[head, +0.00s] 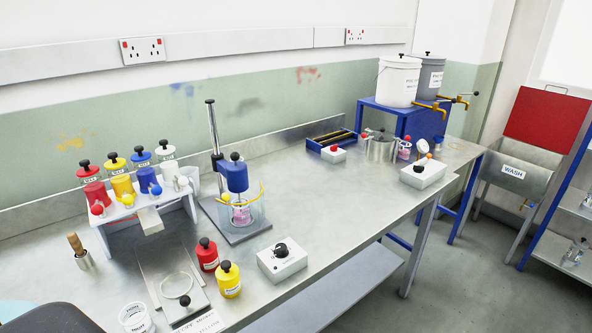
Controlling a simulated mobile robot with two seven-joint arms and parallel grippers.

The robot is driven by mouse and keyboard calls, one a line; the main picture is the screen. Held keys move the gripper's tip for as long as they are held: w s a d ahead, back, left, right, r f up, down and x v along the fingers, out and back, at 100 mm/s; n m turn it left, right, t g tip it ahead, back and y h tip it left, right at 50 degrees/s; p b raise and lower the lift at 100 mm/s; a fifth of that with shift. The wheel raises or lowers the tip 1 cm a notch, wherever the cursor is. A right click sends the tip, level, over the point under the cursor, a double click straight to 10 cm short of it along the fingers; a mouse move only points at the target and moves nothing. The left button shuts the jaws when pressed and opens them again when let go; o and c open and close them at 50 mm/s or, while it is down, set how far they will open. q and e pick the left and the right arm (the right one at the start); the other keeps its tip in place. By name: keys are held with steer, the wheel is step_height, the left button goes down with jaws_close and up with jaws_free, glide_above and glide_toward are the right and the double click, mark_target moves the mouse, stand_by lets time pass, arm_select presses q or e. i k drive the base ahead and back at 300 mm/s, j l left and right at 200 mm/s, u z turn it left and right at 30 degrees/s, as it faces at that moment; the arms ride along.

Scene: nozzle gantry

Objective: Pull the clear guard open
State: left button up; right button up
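The clear guard (257,208) is a curved see-through shield with a yellow top edge, in the middle of the head view. It stands around the front of the blue mixer head (235,178), which is mounted on a stand with a tall upright post (214,135). A yellow knob (226,198) sits at the guard's left side. Behind the guard is a clear vessel with pink contents (241,215). I cannot tell from this view how far the guard is open. Neither of my grippers is in view.
A red pot (207,254), a yellow pot (229,279) and a white control box with a black knob (282,260) stand in front of the mixer. A dispenser rack (125,208) is on the left. The bench (330,205) right of the mixer is clear.

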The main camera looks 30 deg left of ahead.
mark_target(224, 197)
steer(key=j+u, duration=0.1)
steer(key=u, duration=1.05)
steer(key=i+l, duration=0.05)
